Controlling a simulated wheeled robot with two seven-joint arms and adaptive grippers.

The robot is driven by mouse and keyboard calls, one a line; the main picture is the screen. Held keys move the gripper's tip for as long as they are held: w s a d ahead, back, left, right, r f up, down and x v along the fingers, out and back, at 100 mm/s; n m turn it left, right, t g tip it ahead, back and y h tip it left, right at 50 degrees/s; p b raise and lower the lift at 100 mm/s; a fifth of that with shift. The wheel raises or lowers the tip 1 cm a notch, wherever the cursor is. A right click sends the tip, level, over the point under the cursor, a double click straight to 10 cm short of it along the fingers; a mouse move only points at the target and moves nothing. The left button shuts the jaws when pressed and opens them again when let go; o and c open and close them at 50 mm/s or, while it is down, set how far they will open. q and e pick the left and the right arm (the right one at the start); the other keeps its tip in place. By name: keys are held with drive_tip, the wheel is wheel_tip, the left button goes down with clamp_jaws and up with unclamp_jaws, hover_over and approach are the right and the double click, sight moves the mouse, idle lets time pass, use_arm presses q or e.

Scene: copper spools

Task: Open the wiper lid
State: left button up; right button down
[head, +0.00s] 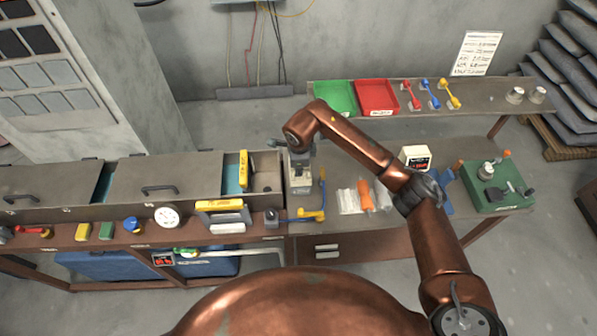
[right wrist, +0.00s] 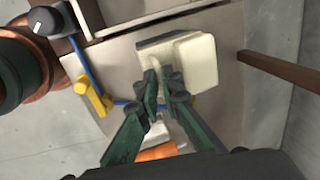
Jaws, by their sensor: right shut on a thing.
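The wiper box is the pale box (head: 300,183) on the bench, just right of the grey cabinet. In the right wrist view a cream, round-cornered lid (right wrist: 197,58) shows at its top. My right gripper (right wrist: 163,80) is shut on a cream edge of the lid, its green fingers on either side. In the head view this gripper (head: 300,158) is at the box's back end, partly hidden under my wrist. How far the lid stands open I cannot tell. My left gripper is not in view.
A blue and yellow lever (head: 318,214) lies in front of the box. An orange-handled tool (head: 366,196) and a clear bag (head: 348,201) lie to its right. A raised shelf (head: 440,104) with green (head: 334,97) and red trays (head: 376,96) runs behind. The cabinet (head: 190,178) stands close on the left.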

drive_tip(key=shift+w+d+r+b, duration=0.1)
drive_tip(key=shift+w+r+b, duration=0.2)
drive_tip(key=shift+w+b, duration=0.2)
drive_tip(key=shift+w+r+b, duration=0.3)
drive_tip(key=shift+w+b, duration=0.15)
drive_tip(key=shift+w, duration=0.05)
drive_tip(key=shift+w+r+b, duration=0.25)
drive_tip(key=shift+w+b, duration=0.2)
drive_tip(key=shift+w, duration=0.05)
drive_tip(key=shift+w+r+b, duration=0.2)
drive_tip(key=shift+w+b, duration=0.25)
drive_tip(key=shift+w, duration=0.05)
drive_tip(key=c, duration=2.4)
unclamp_jaws()
drive_tip(key=shift+s, duration=0.1)
drive_tip(key=o, duration=0.3)
drive_tip(key=shift+w+f, duration=0.15)
drive_tip(key=shift+w, duration=0.05)
wheel_tip(320, 180, up, 9)
drive_tip(key=w+p, duration=0.2)
drive_tip(key=p, duration=0.1)
drive_tip(key=shift+w, duration=0.25)
